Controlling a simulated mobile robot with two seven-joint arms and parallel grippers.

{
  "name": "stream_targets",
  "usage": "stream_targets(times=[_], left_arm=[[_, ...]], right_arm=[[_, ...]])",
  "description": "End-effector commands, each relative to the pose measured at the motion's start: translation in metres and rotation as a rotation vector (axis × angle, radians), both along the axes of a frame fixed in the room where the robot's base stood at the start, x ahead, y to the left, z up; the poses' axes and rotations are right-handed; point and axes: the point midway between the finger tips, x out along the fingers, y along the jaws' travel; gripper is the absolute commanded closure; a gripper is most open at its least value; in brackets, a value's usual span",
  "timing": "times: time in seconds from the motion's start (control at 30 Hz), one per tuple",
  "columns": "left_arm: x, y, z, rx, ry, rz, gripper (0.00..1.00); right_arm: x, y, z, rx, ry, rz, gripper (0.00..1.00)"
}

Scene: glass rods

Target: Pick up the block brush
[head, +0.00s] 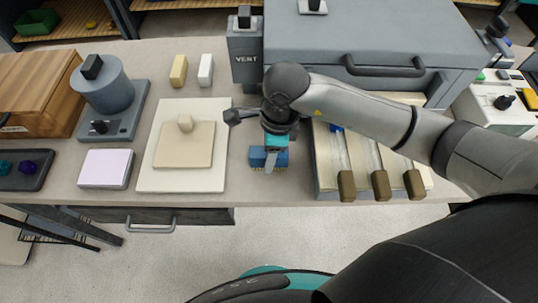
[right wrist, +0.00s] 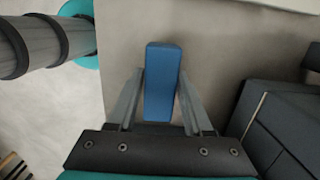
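The block brush (head: 257,158) is a small blue block with pale bristles under it. It is at the table's front edge, right of the cream board. My right gripper (head: 270,165) comes down over it, with one grey finger in front of its near face. In the right wrist view the blue block (right wrist: 162,85) lies between the two fingers (right wrist: 162,72) of my right gripper. The fingertips are very close to its two sides; I cannot tell whether they press on it. The brush appears to be at table level. My left gripper is not in view.
A cream board (head: 180,181) with a smaller block-topped plate is left of the brush. A tray with wooden-handled rods (head: 381,185) is close on the right. The table's front edge is just below the brush.

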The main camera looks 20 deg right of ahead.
Motion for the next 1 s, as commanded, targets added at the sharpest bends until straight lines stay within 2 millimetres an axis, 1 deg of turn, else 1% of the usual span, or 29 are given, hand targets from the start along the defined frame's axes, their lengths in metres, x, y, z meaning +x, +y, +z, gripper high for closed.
stream_targets(times=[0.03,0.4,0.43,0.8,1.0], left_arm=[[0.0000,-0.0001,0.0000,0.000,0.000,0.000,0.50],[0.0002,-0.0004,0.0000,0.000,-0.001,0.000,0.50],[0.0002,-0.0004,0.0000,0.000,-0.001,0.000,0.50],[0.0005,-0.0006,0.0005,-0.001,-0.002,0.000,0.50],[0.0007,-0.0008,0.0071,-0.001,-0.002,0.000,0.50]], right_arm=[[0.0000,0.0000,-0.0001,0.000,0.000,0.000,0.56],[-0.0002,0.0001,-0.0002,0.000,0.001,0.000,0.98],[-0.0002,0.0002,-0.0002,0.000,0.001,0.000,1.00],[-0.0002,0.0003,0.0002,0.000,0.001,0.000,1.00],[-0.0004,0.0006,0.0060,0.001,0.001,0.000,1.00]])
